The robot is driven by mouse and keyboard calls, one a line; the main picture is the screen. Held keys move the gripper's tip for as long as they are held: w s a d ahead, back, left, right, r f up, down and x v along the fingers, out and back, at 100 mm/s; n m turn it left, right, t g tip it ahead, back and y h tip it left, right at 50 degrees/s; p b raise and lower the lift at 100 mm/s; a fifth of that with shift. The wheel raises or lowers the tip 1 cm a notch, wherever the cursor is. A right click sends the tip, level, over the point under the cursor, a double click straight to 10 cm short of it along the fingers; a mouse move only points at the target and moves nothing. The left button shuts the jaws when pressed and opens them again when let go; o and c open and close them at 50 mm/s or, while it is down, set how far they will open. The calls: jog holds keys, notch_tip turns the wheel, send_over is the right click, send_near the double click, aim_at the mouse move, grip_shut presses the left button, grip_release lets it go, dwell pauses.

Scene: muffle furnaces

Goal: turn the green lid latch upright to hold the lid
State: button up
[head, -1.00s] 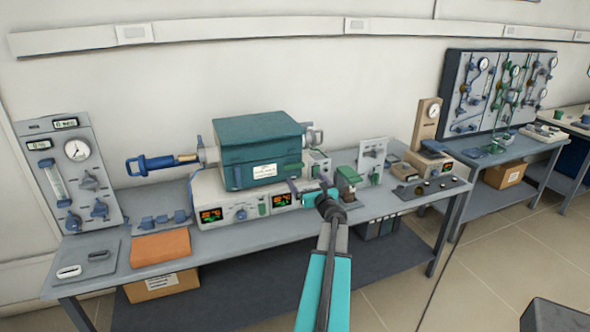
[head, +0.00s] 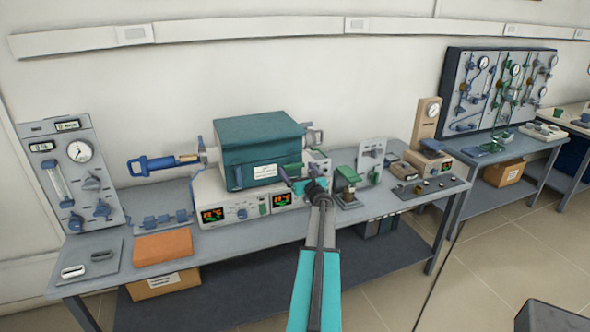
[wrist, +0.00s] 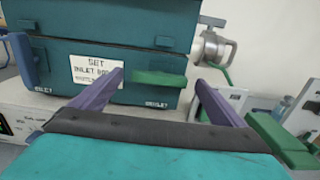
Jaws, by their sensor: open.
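The green lid latch (wrist: 159,79) lies level across the right part of the teal furnace front, just below the lid seam, in the wrist view. In the head view the latch (head: 293,167) shows small, close to my gripper (head: 290,176). The teal furnace (head: 262,150) has its lid (wrist: 110,20) down. In the wrist view my gripper (wrist: 160,78) is open. Its purple fingers point at the furnace, one on each side of the latch in the picture. The left fingertip overlaps the white label (wrist: 96,70). I see no clear contact with the latch.
A blue latch (wrist: 23,60) stands upright at the furnace's left. A metal tube end (wrist: 210,46) sticks out at the right. The control box (head: 235,208) with lit displays is under the furnace. A green-topped device (head: 347,176) stands close to the right of my gripper.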

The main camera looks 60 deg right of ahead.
jog(key=shift+w+d, duration=0.4)
jog(key=shift+w, duration=0.15)
jog(key=c, duration=1)
jog(key=shift+a+f, duration=0.15)
jog(key=shift+a, duration=0.15)
jog(key=shift+c, duration=0.2)
jog(key=shift+d, duration=0.15)
